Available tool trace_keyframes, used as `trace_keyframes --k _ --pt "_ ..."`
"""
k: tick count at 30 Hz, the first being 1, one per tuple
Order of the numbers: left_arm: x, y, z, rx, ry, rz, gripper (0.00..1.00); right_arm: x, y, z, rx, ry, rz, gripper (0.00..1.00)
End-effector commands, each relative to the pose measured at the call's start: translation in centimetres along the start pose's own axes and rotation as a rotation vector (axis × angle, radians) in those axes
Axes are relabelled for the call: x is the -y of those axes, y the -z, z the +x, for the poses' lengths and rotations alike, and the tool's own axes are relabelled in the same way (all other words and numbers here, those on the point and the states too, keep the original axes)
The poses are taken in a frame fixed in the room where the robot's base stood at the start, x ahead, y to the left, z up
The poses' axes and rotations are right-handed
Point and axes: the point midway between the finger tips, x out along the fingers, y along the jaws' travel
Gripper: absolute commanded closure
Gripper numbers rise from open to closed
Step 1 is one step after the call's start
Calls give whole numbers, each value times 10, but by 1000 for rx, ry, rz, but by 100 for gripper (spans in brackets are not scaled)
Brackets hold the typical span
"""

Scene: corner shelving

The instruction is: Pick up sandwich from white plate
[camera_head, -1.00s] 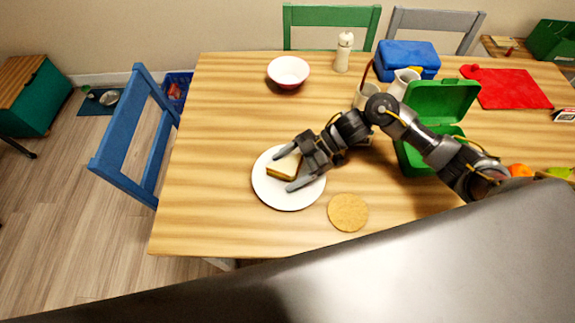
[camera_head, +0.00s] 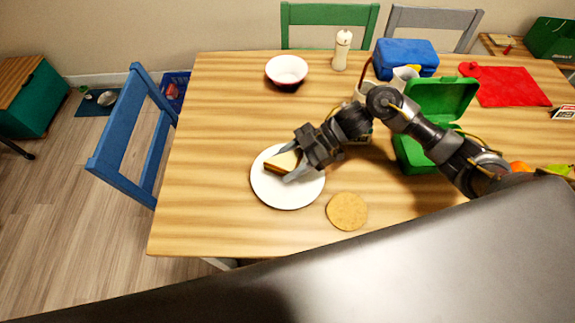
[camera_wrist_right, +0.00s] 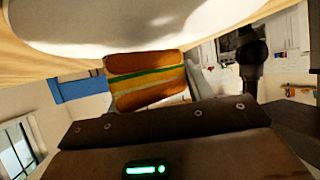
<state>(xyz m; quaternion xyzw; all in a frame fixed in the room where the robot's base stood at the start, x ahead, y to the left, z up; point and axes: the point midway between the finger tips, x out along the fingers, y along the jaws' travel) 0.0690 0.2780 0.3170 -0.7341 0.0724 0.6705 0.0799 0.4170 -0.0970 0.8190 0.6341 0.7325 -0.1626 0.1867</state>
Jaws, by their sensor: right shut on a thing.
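The sandwich (camera_head: 281,162), a cut piece with brown crust, is at the white plate (camera_head: 280,199) on the wooden table. My right gripper (camera_head: 287,163) reaches in from the right and is shut on the sandwich, one finger on each side. In the right wrist view the sandwich (camera_wrist_right: 146,82) shows its bread slices with green and yellow filling, in front of the gripper. The white plate (camera_wrist_right: 110,25) fills the top of that view. I cannot tell whether the sandwich still touches the plate. My left gripper is not in view.
A round cork mat (camera_head: 347,211) lies right of the plate. An open green lunchbox (camera_head: 440,98) stands beside my right arm. A bowl (camera_head: 287,71), a pepper mill (camera_head: 342,50), a blue box (camera_head: 406,58) and a red board (camera_head: 503,86) are farther back. The table's left part is clear.

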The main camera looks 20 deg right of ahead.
Motion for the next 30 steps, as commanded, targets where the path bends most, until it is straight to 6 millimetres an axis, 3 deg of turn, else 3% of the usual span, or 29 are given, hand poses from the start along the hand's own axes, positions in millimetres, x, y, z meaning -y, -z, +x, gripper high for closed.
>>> trace_keyframes --k 2,9,18,24,30 --pt "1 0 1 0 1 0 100 4 14 -9 0 -1 -8 54" --pt "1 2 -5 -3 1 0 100 52 61 -40 1 -1 -9 54" --pt "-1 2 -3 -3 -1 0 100 117 80 -59 1 -1 -3 54" --pt "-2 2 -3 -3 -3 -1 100 135 87 -65 0 -2 -1 54" --pt "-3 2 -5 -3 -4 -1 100 140 90 -67 -1 -1 -1 54"
